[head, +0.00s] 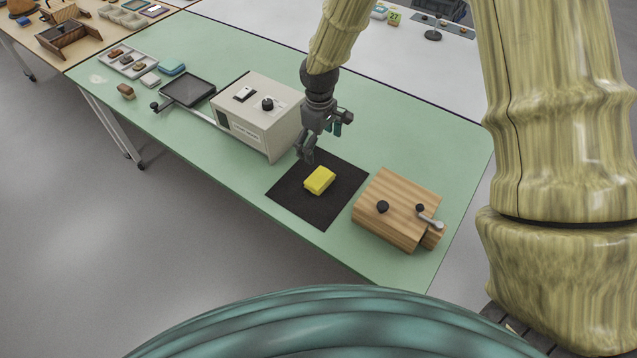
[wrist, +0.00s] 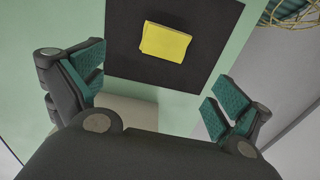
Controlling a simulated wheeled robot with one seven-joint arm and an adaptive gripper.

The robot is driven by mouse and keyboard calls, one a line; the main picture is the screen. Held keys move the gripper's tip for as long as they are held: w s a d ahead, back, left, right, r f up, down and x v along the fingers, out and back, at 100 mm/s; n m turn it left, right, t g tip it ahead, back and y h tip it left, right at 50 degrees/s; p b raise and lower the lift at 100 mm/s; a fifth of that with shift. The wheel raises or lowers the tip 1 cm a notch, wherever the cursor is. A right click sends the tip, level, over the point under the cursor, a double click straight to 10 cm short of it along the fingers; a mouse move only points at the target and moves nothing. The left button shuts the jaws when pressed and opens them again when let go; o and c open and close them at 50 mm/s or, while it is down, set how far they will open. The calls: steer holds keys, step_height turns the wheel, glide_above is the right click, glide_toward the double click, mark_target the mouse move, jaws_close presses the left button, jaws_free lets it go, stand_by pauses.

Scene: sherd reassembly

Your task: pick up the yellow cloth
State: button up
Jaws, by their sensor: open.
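The yellow cloth (head: 320,180) is a small folded block lying on a black mat (head: 290,200) on the green table. In the wrist view the cloth (wrist: 165,43) lies on the mat (wrist: 215,25), beyond the fingertips and near the middle. My gripper (head: 308,155) is above the mat's back edge, up and slightly left of the cloth in the head view. In the wrist view its two teal-padded fingers (wrist: 158,95) are wide apart with nothing between them. The cloth is fully visible in both views.
A cream box with a knob (head: 262,115) stands close left of the mat. A wooden box with a crank (head: 398,210) stands close right. A dark tray (head: 188,90) and small sherds lie farther left. Green table is bare along the front edge.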

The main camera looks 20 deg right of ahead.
step_height(320, 180, down, 3)
steer(key=b, duration=0.2)
steer(key=p, duration=0.1)
glide_above(320, 177)
steer(key=shift+w+f, duration=0.25)
steer(key=shift+f, duration=1.05)
steer(key=shift+w+f, duration=0.2)
steer(key=shift+f, duration=1.1)
steer(key=shift+s+f+p, duration=0.3)
steer(key=shift+f+p, duration=0.25)
steer(key=shift+f, duration=0.1)
steer(key=shift+s+f+p, duration=0.2)
steer(key=shift+f+p, duration=0.45)
steer(key=shift+f, duration=1.4)
steer(key=shift+c, duration=0.4)
steer(key=c, duration=0.8)
